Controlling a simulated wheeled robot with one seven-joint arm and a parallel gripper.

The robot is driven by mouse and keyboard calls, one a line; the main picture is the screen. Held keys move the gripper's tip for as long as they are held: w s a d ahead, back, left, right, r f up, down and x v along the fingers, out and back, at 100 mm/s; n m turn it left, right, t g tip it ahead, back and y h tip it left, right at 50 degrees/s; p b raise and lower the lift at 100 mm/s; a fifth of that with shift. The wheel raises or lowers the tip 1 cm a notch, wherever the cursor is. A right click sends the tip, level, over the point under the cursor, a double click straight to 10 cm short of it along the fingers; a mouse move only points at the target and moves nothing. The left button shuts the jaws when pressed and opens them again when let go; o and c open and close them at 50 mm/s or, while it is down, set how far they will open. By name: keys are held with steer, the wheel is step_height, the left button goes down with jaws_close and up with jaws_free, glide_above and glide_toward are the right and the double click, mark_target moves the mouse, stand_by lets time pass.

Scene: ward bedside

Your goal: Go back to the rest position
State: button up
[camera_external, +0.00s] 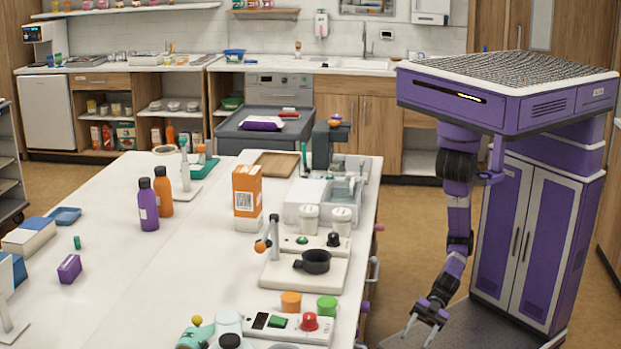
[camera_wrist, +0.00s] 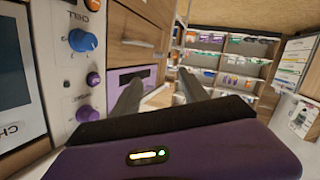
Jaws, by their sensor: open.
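My gripper (camera_external: 424,327) hangs low at the end of my purple arm, to the right of the white table (camera_external: 110,290) and in front of the purple cabinet body. Its fingers are apart and nothing is between them. In the wrist view my gripper (camera_wrist: 160,90) shows as two dark fingers spread apart, with no object held. The fingers are clear of the table edge in the external view.
In the wrist view, a panel with a blue knob (camera_wrist: 82,40) is close on the left, beside wooden drawers (camera_wrist: 140,30). Shelves (camera_wrist: 225,60) stand farther back. In the external view, the table holds bottles, an orange box (camera_external: 247,190) and a black pot (camera_external: 316,261). Floor (camera_external: 400,215) is free behind my arm.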

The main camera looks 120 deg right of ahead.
steer(key=s+d+r+m+h, duration=0.2)
steer(key=s+d+m+h, duration=0.15)
steer(key=s+d, duration=0.7)
steer(key=s+d+r+m+h, duration=0.25)
steer(key=s+d+m, duration=0.25)
steer(key=s+d, duration=0.6)
step_height(320, 180, up, 18)
steer(key=d+p, duration=0.1)
steer(key=p, duration=1.7)
steer(key=shift+w+d, duration=0.15)
steer(key=shift+d, duration=0.15)
